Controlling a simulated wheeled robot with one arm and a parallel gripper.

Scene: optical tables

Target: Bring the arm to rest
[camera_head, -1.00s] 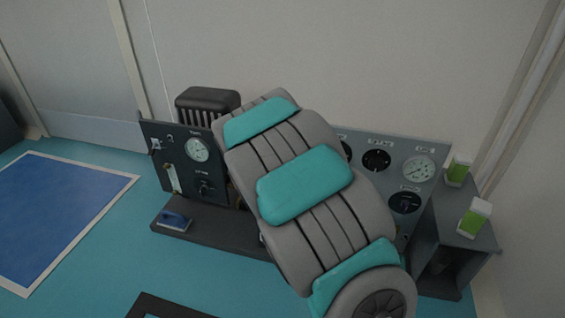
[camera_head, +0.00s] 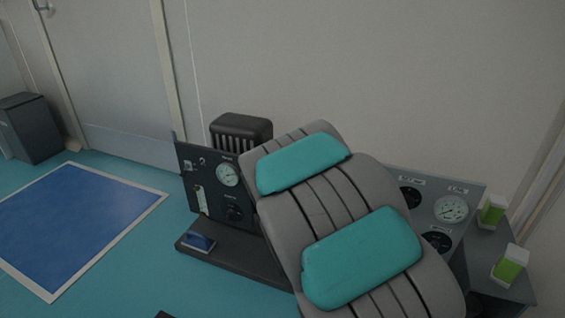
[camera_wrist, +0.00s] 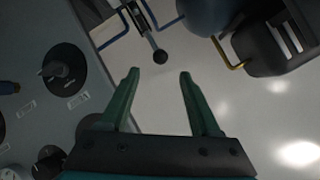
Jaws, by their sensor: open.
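My gripper (camera_wrist: 160,75) shows in the wrist view with its two green fingers apart and nothing between them. Beyond the fingertips is a dark lever with a round black knob (camera_wrist: 160,57), apart from the fingers as far as I can tell. In the head view my grey and teal arm (camera_head: 335,215) rises across the middle and hides part of the gauge panels. My gripper is hidden in the head view.
A panel with a gauge (camera_head: 228,175) stands left of my arm, and another gauge panel (camera_head: 452,210) stands right. Green-and-white boxes (camera_head: 509,265) sit on a grey stand at right. A blue mat (camera_head: 80,225) lies on the floor at left. A dark knob panel (camera_wrist: 63,70) is close in the wrist view.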

